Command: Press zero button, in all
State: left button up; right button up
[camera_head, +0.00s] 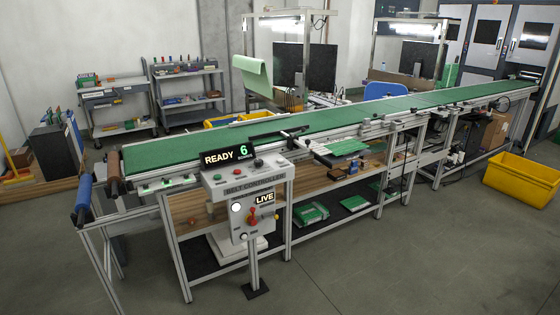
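A grey control stand labelled "BELT CONTROLLER" (250,182) stands on a post in front of the conveyor. Its display (227,156) reads "READY 6", with the 6 in green. The sloped top carries small controls, among them a green one (217,177) and a dark knob (257,162). The front box (240,223) has a round white button (236,207), a red and yellow switch (252,217) and a "LIVE" sign (265,198). Small labels are too small to read, so I cannot tell which control is the zero button. Neither gripper is in view.
A long green conveyor belt (345,118) runs from left front to right back behind the stand. A yellow bin (523,179) sits on the floor at right. Shelf carts (187,97) stand at back left. The grey floor (400,265) in front is clear.

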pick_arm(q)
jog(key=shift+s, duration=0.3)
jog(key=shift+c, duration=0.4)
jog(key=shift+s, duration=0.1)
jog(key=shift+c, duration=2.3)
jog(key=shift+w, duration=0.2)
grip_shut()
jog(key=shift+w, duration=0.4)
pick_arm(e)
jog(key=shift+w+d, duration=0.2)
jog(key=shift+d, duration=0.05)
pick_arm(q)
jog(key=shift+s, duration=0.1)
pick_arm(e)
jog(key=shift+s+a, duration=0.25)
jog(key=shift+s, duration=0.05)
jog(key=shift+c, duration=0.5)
